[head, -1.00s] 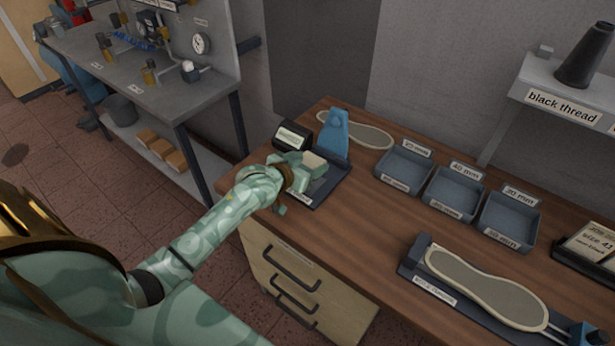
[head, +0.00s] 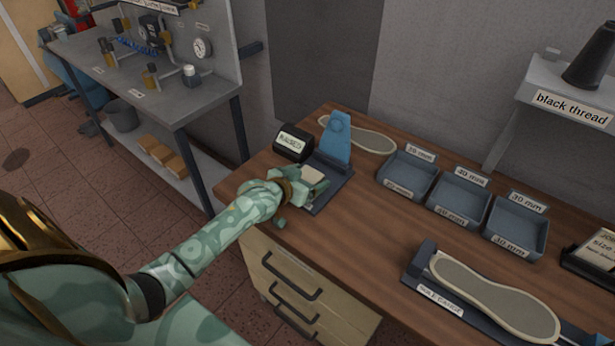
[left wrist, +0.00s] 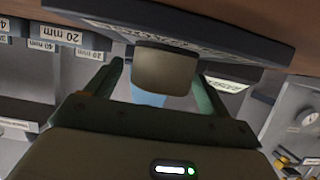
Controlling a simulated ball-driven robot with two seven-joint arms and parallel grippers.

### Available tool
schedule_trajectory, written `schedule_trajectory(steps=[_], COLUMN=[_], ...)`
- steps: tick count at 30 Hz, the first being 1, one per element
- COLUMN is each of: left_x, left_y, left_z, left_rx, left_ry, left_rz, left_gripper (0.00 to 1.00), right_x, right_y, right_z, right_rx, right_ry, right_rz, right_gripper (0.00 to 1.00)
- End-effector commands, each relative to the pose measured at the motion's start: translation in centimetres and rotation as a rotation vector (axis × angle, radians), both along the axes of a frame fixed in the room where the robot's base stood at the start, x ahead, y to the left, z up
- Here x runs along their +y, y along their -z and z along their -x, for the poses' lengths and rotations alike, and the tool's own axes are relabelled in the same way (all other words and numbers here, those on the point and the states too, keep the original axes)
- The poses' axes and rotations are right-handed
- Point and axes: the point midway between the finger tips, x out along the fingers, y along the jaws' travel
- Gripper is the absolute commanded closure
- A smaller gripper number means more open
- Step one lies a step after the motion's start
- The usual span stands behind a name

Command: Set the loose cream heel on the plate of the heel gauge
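The cream heel (head: 313,173) is at the dark plate (head: 328,196) of the heel gauge, in front of its blue upright (head: 336,140). My left gripper (head: 306,188) is around the heel. In the left wrist view the heel (left wrist: 164,70) stands between the two green fingers, with a visible gap at the left finger; the right finger looks very close. The heel's edge meets the plate (left wrist: 185,28) in that view, seen upside down; whether it rests fully on the plate is hard to tell. My right gripper is not in view.
A small display box (head: 293,142) stands beside the gauge. A sole (head: 360,136) lies behind it. Three blue labelled trays (head: 459,198) line the bench to the right. A sole gauge with a sole (head: 497,297) lies at the front right. Bare wood lies between them.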

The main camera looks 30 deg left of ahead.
Motion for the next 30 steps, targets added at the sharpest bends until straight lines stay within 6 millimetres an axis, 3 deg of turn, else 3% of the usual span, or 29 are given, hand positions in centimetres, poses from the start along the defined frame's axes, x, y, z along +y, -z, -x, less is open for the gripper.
schedule_trajectory(steps=[8,21,30], left_x=[0.0,0.7,0.8], left_y=[-0.6,-4.3,-5.0], left_z=[0.3,8.9,11.1], left_rx=[-0.001,0.0,0.0], left_ry=[0.001,0.001,-0.001], left_rz=[0.0,-0.001,0.002], left_gripper=[0.19,0.19,0.19], right_x=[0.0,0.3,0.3], right_y=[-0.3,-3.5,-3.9], right_z=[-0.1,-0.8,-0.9], right_rx=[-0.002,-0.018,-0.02], right_ry=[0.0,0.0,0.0], right_rz=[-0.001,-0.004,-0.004], right_gripper=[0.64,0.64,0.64])
